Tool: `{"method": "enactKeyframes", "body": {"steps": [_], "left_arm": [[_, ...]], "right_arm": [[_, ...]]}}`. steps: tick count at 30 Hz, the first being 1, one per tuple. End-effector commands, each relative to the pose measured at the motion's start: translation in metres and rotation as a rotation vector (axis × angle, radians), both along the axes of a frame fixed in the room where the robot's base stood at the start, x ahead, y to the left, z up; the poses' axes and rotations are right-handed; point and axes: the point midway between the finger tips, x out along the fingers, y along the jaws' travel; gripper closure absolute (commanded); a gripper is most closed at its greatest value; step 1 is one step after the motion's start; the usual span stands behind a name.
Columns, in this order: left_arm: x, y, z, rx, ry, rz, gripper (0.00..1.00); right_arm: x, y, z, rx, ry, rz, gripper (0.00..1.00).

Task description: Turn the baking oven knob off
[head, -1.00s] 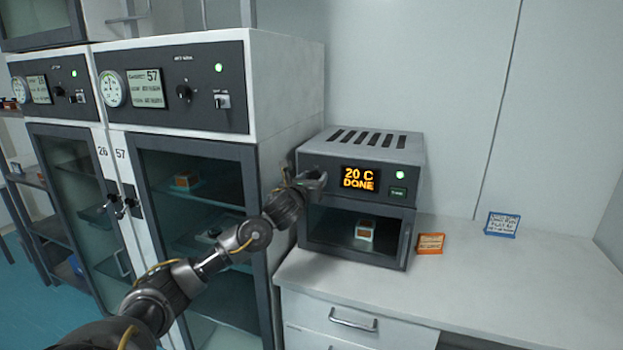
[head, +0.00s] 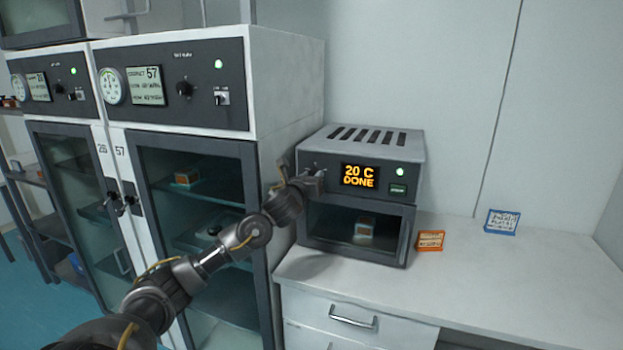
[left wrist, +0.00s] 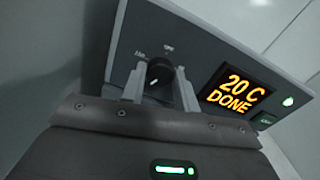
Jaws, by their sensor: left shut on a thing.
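The baking oven (head: 412,160) stands on the white counter, with "20 C DONE" on its orange display (head: 359,176) and a lit green light. My left gripper (head: 312,180) is at the left of its front panel. In the left wrist view the black knob (left wrist: 160,74) sits between the two fingers of my left gripper (left wrist: 158,85), which are shut on it. The knob's white mark points to the lower left. In the head view the gripper hides the knob. My right gripper is in neither view.
Tall cabinets (head: 285,90) with dark glass doors stand close on the left. An orange-framed card (head: 430,241) and a blue-framed card (head: 502,222) are on the counter (head: 530,262), right of the oven. The counter's right part is otherwise clear. A small boxed item (head: 364,228) shows behind the oven's glass.

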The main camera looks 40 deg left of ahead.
Motion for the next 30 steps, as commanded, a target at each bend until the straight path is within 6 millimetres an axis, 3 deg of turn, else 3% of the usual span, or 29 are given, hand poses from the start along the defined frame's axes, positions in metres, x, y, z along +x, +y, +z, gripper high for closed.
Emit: {"method": "enactKeyframes", "body": {"steps": [15,30], "left_arm": [[0.0,0.0003,-0.0003,-0.441,-0.154,0.0,0.93],[-0.0001,0.0005,0.0005,-0.89,-0.311,0.002,0.93]], "right_arm": [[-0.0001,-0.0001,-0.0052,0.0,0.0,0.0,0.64],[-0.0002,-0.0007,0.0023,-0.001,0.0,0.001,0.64]]}}
